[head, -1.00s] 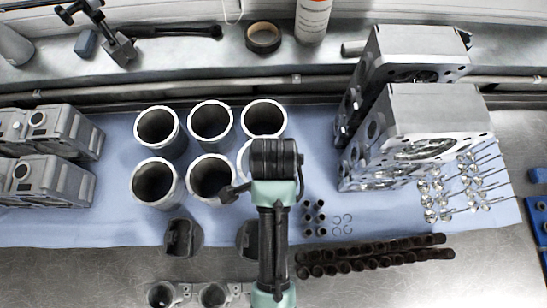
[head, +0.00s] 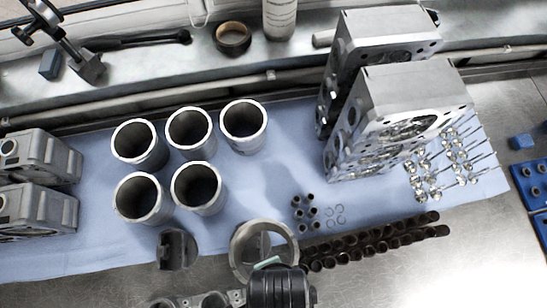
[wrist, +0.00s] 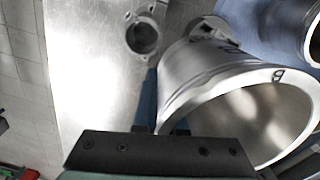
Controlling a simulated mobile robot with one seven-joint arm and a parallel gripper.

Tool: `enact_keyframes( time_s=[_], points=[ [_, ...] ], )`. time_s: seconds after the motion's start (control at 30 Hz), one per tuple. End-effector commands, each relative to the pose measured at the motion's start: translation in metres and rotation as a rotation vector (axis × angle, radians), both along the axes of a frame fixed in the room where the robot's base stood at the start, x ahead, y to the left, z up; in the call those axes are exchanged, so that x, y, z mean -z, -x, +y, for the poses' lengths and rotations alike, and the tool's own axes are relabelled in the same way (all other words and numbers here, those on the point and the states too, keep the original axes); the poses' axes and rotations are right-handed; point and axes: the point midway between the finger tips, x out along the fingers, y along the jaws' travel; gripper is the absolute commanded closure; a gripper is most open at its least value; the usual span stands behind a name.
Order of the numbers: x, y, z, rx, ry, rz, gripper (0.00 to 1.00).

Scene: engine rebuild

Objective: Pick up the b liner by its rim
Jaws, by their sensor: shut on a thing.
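The b liner is a silvery metal cylinder (wrist: 190,75) with a letter B on its rim, filling the right of the wrist view. In the head view its rim (head: 236,248) shows as a ring near the bottom centre, in front of the other liners. My gripper (wrist: 162,131) is shut on the liner's rim at the near left edge of its opening. The arm hides the gripper's fingertips and the liner's near side in the head view. A dark shape, probably a piston, shows through the ring.
Several liners (head: 140,198) stand upright on the blue cloth (head: 95,240). A piston (head: 176,250) stands left of the held liner. Small dark parts (head: 303,212) and dark rods (head: 370,243) lie to its right. Two cylinder heads (head: 405,85) stand further right.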

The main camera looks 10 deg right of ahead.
Motion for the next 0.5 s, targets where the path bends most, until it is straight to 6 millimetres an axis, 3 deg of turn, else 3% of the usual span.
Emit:
enact_keyframes(
  time_s=[0.2,0.5],
  points=[
    [-0.003,0.011,0.0,0.001,0.0,0.0,1.0],
    [-0.014,0.012,0.0,0.001,0.0,-0.002,1.0]
  ],
)
